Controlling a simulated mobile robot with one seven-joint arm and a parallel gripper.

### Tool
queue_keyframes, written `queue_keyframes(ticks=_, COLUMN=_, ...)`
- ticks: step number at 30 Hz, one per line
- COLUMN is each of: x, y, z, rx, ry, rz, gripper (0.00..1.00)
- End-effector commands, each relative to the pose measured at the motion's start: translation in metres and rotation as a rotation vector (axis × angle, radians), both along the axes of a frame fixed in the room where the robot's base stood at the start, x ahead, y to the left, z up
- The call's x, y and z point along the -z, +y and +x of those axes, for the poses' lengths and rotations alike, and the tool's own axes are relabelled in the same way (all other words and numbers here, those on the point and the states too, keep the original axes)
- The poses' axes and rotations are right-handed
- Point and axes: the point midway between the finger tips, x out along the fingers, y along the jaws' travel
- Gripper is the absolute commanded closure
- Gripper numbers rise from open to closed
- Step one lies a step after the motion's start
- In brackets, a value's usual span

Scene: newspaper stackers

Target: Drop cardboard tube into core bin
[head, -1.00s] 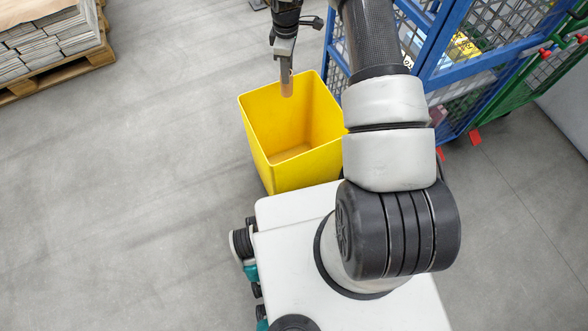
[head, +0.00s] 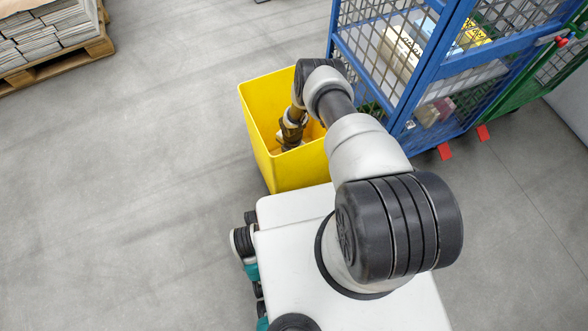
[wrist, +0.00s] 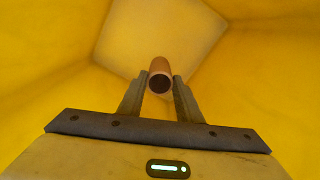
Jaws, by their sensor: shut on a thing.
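The core bin (head: 258,120) is a yellow open-topped square bin on the floor in front of my base. My arm reaches down into it in the head view. My gripper (wrist: 160,82) is shut on the brown cardboard tube (wrist: 160,66) in the wrist view, with one finger on either side of it. The tube's hollow end faces the camera. Yellow walls surround the gripper, and the bin's floor (wrist: 165,30) lies beyond the tube. In the head view the tube and the fingertips are hidden inside the bin.
A blue mesh cage cart (head: 400,140) with items inside stands right of the bin, close to my arm. A green mesh cart (head: 545,75) is further right. A wooden pallet (head: 60,65) of stacked newspapers sits at the far left. The left floor is clear.

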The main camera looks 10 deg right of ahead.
Motion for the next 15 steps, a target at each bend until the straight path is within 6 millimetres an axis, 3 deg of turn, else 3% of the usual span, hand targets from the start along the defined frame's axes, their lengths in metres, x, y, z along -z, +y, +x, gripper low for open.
queue_keyframes(ticks=1, x=0.014, y=0.000, z=0.000, rx=0.001, ry=0.000, rz=0.000, gripper=1.00)
queue_keyframes(ticks=15, x=0.069, y=0.000, z=0.000, rx=0.003, ry=0.001, rz=0.001, gripper=1.00)
